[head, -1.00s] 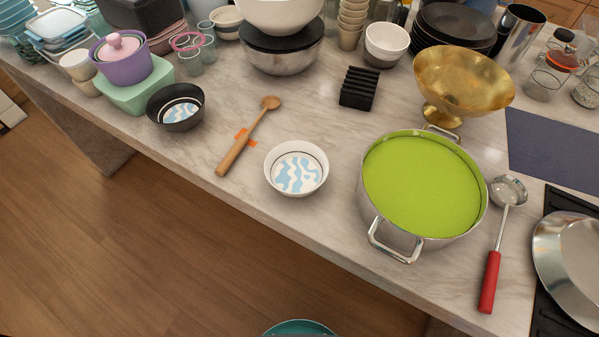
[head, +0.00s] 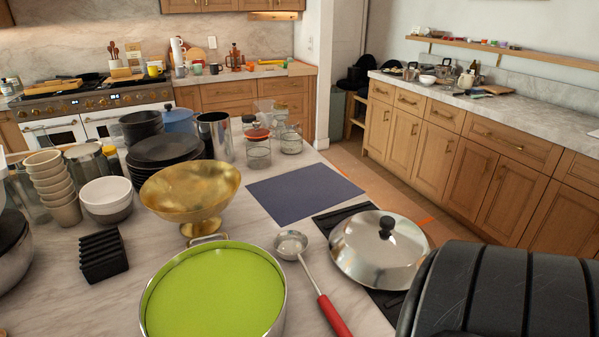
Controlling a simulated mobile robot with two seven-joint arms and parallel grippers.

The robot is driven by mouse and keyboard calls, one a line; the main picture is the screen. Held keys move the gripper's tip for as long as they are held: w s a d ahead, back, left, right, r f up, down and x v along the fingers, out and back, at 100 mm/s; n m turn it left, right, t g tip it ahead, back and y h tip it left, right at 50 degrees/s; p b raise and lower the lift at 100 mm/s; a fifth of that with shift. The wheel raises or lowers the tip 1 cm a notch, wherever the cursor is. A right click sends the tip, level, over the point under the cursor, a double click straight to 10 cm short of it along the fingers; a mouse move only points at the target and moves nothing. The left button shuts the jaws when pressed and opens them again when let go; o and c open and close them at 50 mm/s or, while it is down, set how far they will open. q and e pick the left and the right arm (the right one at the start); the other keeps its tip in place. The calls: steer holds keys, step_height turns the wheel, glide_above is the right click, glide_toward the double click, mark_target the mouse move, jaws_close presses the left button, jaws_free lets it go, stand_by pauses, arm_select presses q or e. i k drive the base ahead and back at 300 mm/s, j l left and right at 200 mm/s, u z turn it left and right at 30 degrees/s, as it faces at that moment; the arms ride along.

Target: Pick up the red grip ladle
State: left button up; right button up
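The red grip ladle (head: 331,312) lies on the marble island in the head view, at the lower middle. Its metal bowl (head: 291,244) points away from me and its red handle runs toward the bottom edge. It lies just right of a steel pot (head: 278,314) filled with green. A dark, rounded part, probably my own arm, fills the lower right corner. Neither gripper's fingers show.
A steel lid (head: 378,250) with a black knob lies on a dark mat right of the ladle. A gold pedestal bowl (head: 190,191), a blue-grey mat (head: 305,191) and a black rack (head: 103,254) stand or lie beyond and left. Glass jars (head: 257,148) stand at the back.

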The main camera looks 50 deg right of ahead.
mark_target(290, 245)
steer(key=z, duration=1.35)
